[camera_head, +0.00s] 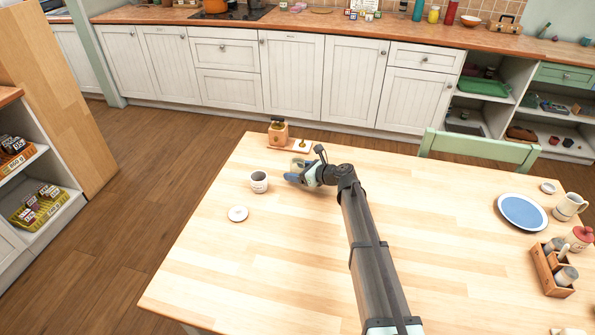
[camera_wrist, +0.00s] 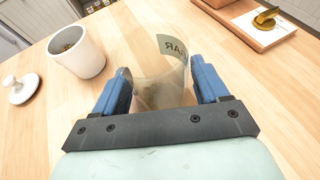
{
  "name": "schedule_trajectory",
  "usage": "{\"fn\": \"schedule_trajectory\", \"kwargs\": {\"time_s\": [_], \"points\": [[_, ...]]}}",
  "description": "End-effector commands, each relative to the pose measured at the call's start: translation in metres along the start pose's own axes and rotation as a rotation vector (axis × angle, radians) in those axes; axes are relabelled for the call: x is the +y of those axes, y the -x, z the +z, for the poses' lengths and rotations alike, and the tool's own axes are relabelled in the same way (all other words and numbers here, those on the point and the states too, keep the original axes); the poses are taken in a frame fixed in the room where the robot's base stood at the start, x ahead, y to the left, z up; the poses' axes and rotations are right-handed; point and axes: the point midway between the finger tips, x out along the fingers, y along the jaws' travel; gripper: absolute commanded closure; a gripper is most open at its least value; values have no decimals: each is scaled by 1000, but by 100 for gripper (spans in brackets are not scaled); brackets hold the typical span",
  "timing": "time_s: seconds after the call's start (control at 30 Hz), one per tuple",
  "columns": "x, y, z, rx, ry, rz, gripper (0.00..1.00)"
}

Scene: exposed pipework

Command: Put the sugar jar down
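A white cup (camera_wrist: 77,52) with brown contents and a round white lid (camera_wrist: 20,89) stand beside the jar. A wooden board (camera_wrist: 256,22) with a brass piece lies on its other side. A blue plate (camera_head: 522,211) is far right. The table's front left is clear.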

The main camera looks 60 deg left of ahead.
Motion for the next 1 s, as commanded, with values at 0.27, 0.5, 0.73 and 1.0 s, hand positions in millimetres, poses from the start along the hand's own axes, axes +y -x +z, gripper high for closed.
{"fn": "schedule_trajectory", "kwargs": {"time_s": [0.27,0.5,0.73,1.0], "points": [[0,0,0,0,0,0,17],[1,12,3,0,0,0,17],[2,52,2,0,-1,-1,17],[1,98,3,0,0,-2,17]]}}
